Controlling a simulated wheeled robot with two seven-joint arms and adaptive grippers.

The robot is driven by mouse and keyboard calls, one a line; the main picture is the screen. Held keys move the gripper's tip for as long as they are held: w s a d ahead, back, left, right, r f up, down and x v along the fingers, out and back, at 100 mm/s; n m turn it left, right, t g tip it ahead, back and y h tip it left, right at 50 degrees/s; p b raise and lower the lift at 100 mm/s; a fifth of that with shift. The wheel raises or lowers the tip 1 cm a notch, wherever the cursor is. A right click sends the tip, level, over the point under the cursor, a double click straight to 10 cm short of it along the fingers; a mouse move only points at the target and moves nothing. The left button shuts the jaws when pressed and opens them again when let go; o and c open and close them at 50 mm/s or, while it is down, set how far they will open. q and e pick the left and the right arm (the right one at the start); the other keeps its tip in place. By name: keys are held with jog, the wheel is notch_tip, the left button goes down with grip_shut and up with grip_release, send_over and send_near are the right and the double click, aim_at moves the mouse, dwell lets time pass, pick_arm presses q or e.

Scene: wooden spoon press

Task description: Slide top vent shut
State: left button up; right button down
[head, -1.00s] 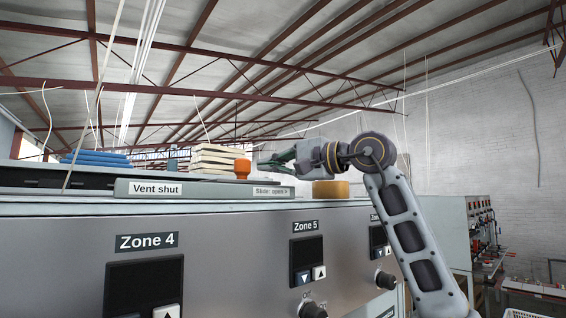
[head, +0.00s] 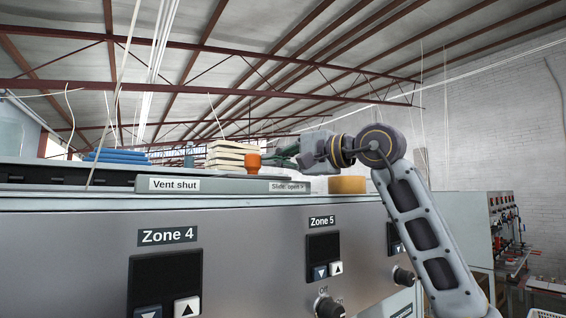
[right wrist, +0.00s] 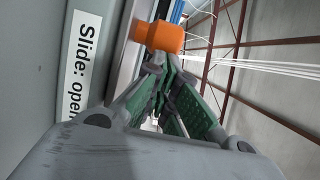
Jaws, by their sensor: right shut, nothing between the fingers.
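The grey vent bar (head: 222,185) runs along the top of the control panel, labelled "Vent shut" at its left and "Slide: open >" at its right. An orange knob (head: 253,163) stands upright just behind the bar, near its right part. My right gripper (head: 274,158) is shut and empty, immediately right of the knob with its fingers pointing left. In the right wrist view the knob (right wrist: 158,36) is right at the fingertips (right wrist: 156,60); I cannot tell whether they touch. The knob's base is hidden. My left gripper is out of view.
Cream stacked boards (head: 228,152) and blue folded cloths (head: 117,156) lie further back. Panel knobs and buttons face me below. A rack (head: 505,215) stands at the right.

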jog(key=s+a, duration=0.2)
jog(key=a, duration=0.2)
jog(key=s+a+b, duration=0.1)
jog(key=s+a, duration=0.2)
jog(key=s+a+b, duration=0.1)
jog(key=s+a, duration=0.1)
jog(key=a, duration=0.2)
jog(key=shift+s+a, duration=0.3)
jog(key=shift+s, duration=0.1)
jog(key=shift+d, duration=0.2)
jog(key=shift+w+d, duration=0.1)
jog(key=shift+d, duration=0.45)
jog(key=d, duration=0.1)
jog(key=d+b, duration=0.1)
jog(key=d, duration=0.3)
jog(key=shift+s+b, duration=0.3)
jog(key=shift+s, duration=0.05)
jog(key=b+v, duration=0.2)
jog(key=v, duration=0.5)
jog(key=shift+s, duration=0.45)
